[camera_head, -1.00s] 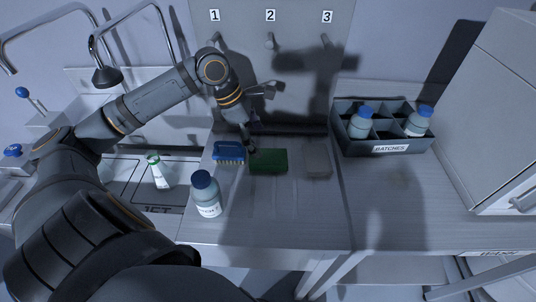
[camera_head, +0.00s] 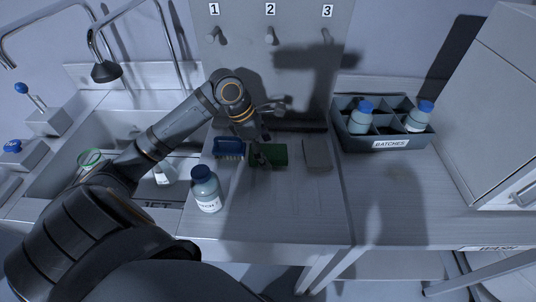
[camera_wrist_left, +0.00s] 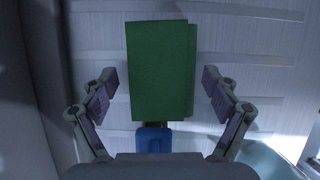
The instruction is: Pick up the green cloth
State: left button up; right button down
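The green cloth (camera_head: 279,155) is a folded, block-like piece lying flat on the grey counter, between a blue brush and a grey pad. My left gripper (camera_head: 262,157) is over it and covers part of it in the head view. In the left wrist view the cloth (camera_wrist_left: 158,75) lies between the two spread fingers of the left gripper (camera_wrist_left: 160,92), with a gap on each side. The fingers do not touch it. My right gripper is in neither view.
A blue brush (camera_head: 229,148) sits just left of the cloth, and a grey pad (camera_head: 317,153) lies right of it. A blue-capped bottle (camera_head: 206,190) stands nearer the front. A crate marked BATCHES (camera_head: 390,143) holds bottles at right. A sink (camera_head: 120,125) is at left.

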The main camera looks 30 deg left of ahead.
aim_at(273, 153)
pick_arm(q)
jog(key=c, duration=1)
jog(key=shift+o, duration=0.2)
jog(key=shift+r, duration=0.25)
jog(key=r, duration=0.3)
jog(key=shift+s+d+r, duration=0.1)
jog(key=shift+s+r, duration=0.15)
jog(key=shift+r, duration=0.1)
jog(key=s+d+r+b, duration=0.5)
jog(key=s+d+r, duration=0.2)
jog(key=s+r, duration=0.2)
jog(key=shift+s, duration=1.25)
